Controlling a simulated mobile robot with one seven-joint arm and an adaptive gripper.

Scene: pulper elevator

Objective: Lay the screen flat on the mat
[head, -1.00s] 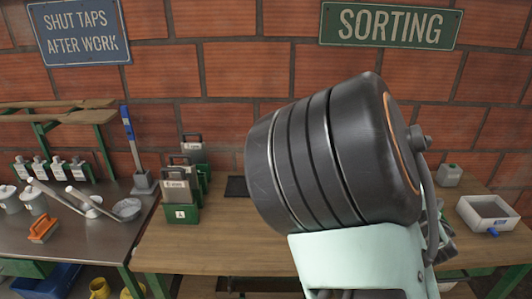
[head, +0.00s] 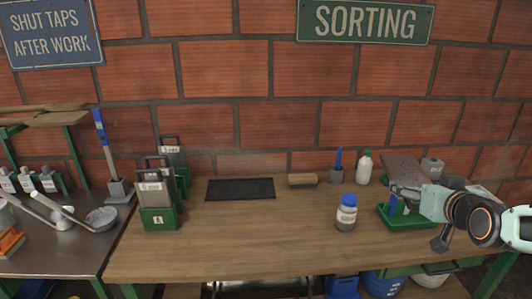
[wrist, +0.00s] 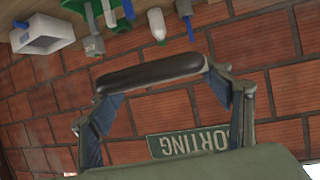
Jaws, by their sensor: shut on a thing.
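The black mat (head: 240,189) lies flat and bare on the wooden bench, left of centre. My gripper (head: 408,197) is over the right part of the bench, well right of the mat. In the wrist view, my gripper (wrist: 157,82) is shut on a dark rounded bar (wrist: 150,72), which looks like the screen's handle. A grey tilted panel (head: 405,170), apparently the held screen, shows just beyond the fingers in the head view. The join between bar and panel is hidden. Other grey screens with handles (head: 155,193) stand upright in green holders left of the mat.
A blue-lidded jar (head: 346,213), a green-capped white bottle (head: 364,167) and a wooden brush (head: 302,180) stand or lie between mat and gripper. A green tray (head: 402,217) is below the gripper. The bench front before the mat is clear.

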